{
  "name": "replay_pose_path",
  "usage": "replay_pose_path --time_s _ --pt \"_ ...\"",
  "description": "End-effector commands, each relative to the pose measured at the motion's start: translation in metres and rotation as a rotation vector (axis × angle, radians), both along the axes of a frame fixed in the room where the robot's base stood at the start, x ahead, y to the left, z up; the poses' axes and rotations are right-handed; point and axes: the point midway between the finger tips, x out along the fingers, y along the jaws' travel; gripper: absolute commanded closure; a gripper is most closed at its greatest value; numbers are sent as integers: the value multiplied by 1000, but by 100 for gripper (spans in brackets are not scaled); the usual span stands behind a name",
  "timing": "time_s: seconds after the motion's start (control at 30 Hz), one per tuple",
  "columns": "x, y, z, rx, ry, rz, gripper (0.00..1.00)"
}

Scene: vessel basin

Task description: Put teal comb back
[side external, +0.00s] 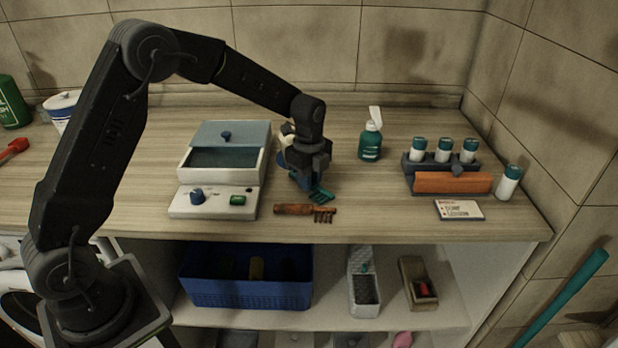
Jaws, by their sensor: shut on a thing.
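My gripper (306,180) points down over the middle of the counter and is shut on the teal comb (322,196). The comb's teeth show below and to the right of the fingers. The rest of it is hidden by the gripper. I cannot tell whether it touches the counter. A brown comb with dark teeth (305,210) lies on the counter just in front. Something cream and blue (286,142) stands behind the gripper, mostly hidden.
A grey-lidded box (222,174) with a knob and a green button stands to the left. A teal pump bottle (371,140) stands behind right. A rack of white bottles with an orange roll (450,183), a card (459,210) and a loose bottle (508,183) are at right. A blue basket (245,292) is below.

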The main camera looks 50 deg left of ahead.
Motion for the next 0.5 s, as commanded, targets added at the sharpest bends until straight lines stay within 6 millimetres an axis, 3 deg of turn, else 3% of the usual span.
replay_pose_path --time_s 0.23,0.27,0.5 --pt "0 0 -3 0 0 0 100" --pt "0 0 -3 0 -1 0 75" --pt "0 0 -3 0 0 0 52"
